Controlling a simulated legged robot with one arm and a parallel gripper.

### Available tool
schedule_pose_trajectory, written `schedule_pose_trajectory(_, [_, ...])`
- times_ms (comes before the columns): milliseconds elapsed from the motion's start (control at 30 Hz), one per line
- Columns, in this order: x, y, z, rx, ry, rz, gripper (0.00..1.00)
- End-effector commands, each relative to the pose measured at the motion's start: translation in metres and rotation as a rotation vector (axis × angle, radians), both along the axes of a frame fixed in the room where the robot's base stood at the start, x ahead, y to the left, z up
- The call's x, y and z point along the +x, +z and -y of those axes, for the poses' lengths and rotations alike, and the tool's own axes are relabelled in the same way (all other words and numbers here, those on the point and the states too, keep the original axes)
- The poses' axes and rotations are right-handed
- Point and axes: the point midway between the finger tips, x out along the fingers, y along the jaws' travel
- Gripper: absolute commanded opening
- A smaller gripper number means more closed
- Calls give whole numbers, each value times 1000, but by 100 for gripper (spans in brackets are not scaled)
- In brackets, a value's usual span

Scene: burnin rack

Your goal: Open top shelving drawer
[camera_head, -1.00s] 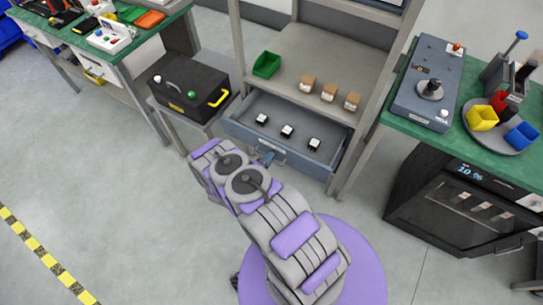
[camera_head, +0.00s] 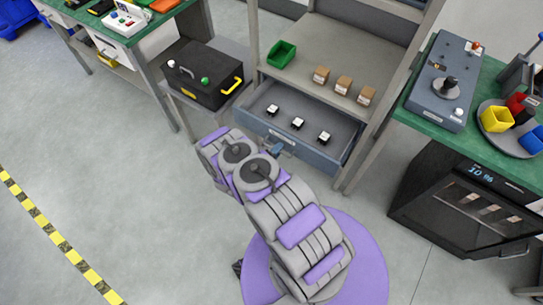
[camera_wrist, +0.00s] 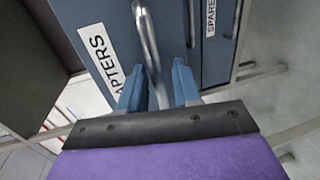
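The top shelving drawer (camera_head: 318,154) is a blue-grey drawer below the shelf and stands pulled out, with several small black-and-white items inside. In the wrist view its blue front (camera_wrist: 80,15) bears a label partly reading "APTERS". The metal handle (camera_wrist: 147,35) runs between the two blue fingers of my gripper (camera_wrist: 158,88). The fingers are apart with visible room beside the bar, so the gripper is open around the handle. In the head view my gripper (camera_head: 277,151) is at the drawer front, and my arm hides part of the area below it.
A green bin (camera_head: 282,54) and three small brown boxes (camera_head: 343,85) stand on the shelf above. A black case (camera_head: 203,76) is at left. A green-topped bench (camera_head: 421,110) with a black oven (camera_head: 462,198) is at right. Floor at left is clear.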

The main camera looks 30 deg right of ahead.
Motion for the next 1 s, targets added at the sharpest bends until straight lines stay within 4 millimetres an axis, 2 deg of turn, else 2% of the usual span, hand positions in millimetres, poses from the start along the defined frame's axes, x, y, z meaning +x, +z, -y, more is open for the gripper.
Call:
schedule_pose_trajectory(167, [-6,6,-20,1,6,0,32])
schedule_pose_trajectory(700, [-49,28,-123,3,5,-1,32])
schedule_pose_trajectory(900, [-59,32,-147,4,4,-1,32])
schedule_pose_trajectory(1000, [-62,33,-152,4,2,-1,32])
